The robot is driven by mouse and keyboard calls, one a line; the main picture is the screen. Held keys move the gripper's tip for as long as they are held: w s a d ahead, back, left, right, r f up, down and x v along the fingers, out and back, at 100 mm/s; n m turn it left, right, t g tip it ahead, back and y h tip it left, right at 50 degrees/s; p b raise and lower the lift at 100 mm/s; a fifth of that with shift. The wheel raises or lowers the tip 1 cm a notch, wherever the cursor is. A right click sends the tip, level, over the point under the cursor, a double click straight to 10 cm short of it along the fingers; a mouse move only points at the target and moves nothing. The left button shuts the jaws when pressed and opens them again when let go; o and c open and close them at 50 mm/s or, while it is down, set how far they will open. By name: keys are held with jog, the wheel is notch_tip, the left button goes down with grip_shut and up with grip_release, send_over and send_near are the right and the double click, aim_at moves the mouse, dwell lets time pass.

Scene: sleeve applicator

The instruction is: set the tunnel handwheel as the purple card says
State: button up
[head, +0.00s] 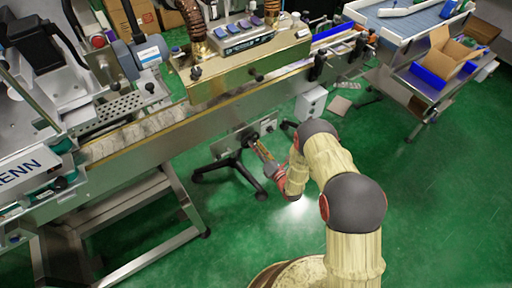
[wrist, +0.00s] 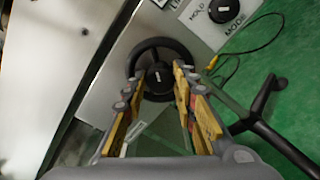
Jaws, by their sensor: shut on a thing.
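A black round handwheel (wrist: 159,48) with a thick hub sits on the machine's side panel in the wrist view. In the head view the handwheel (head: 247,134) shows small and dark, low on the front of the machine. My gripper (wrist: 158,76) has its yellow-padded fingers on either side of the hub, shut on the handwheel. In the head view my gripper (head: 258,147) reaches the wheel from the lower right. Small bluish-purple cards (head: 256,21) stand on top of the brass-coloured tunnel (head: 225,76); their writing is too small to read.
A black knob (wrist: 223,10) on a plate lettered MODE is right of the wheel. A yellow-tipped cable (wrist: 213,62) and a black stand leg (wrist: 265,95) lie nearby. The conveyor (head: 130,140) runs above. Green floor (head: 430,200) is open at right.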

jog(key=n+b, duration=0.1)
jog(key=n, duration=1.2)
jog(key=n+b, duration=0.2)
jog(key=n, duration=1.2)
jog(key=shift+s+f+n, duration=0.15)
jog(key=shift+f+n, duration=0.05)
jog(key=shift+n, duration=0.1)
dwell(0.3)
jog(key=o, duration=1.2)
jog(key=shift+r, duration=0.1)
jog(key=shift+c, duration=0.2)
jog(key=shift+a, duration=0.1)
jog(key=v, duration=1.2)
